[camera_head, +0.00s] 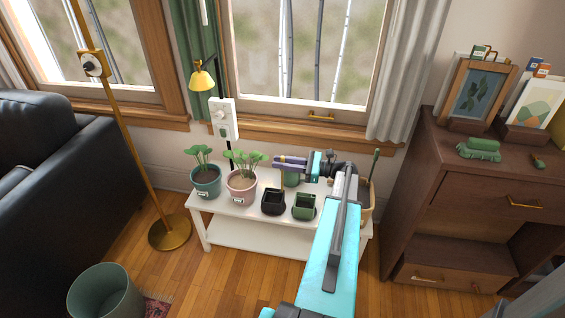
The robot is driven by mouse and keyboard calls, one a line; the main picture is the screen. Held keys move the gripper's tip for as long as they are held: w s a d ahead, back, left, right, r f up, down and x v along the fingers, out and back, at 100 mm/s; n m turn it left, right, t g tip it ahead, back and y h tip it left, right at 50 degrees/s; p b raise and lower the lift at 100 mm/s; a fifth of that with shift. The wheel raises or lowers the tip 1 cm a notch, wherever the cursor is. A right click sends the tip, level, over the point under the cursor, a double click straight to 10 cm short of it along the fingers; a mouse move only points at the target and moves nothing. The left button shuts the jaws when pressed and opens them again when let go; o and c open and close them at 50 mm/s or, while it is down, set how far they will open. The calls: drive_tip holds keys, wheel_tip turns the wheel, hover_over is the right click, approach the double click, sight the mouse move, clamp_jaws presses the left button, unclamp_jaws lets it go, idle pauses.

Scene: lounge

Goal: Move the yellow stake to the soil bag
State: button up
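A thin yellow stake (282,186) shows upright just above the small black pot (273,204) on the white bench. Whether its lower end stands in the pot or hangs over it, I cannot tell. My gripper (280,163) reaches left over the bench, its dark fingers right above the visible part of the stake. The fingers hide the stake's top, and I cannot tell whether they are shut on it. A tan container (367,205), perhaps the soil bag, stands at the bench's right end, partly hidden behind my arm, with a tall green stick rising above it.
The white bench (232,211) also holds a teal plant pot (206,186), a pink plant pot (241,187), a green square pot (304,208) and another green pot (292,179) behind my gripper. A brass floor lamp (170,233) stands left; a brown cabinet (455,190) stands right.

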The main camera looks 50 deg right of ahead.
clamp_jaws()
drive_tip(key=shift+r, duration=0.15)
drive_tip(key=shift+s+r+p, duration=0.1)
drive_tip(key=shift+r+p, duration=0.25)
drive_tip(key=shift+p, duration=0.05)
drive_tip(key=shift+r, duration=0.35)
drive_tip(key=shift+r+p, duration=2.9)
drive_tip(key=shift+r, duration=0.4)
drive_tip(key=shift+r+p, duration=1)
drive_tip(key=shift+r, duration=0.3)
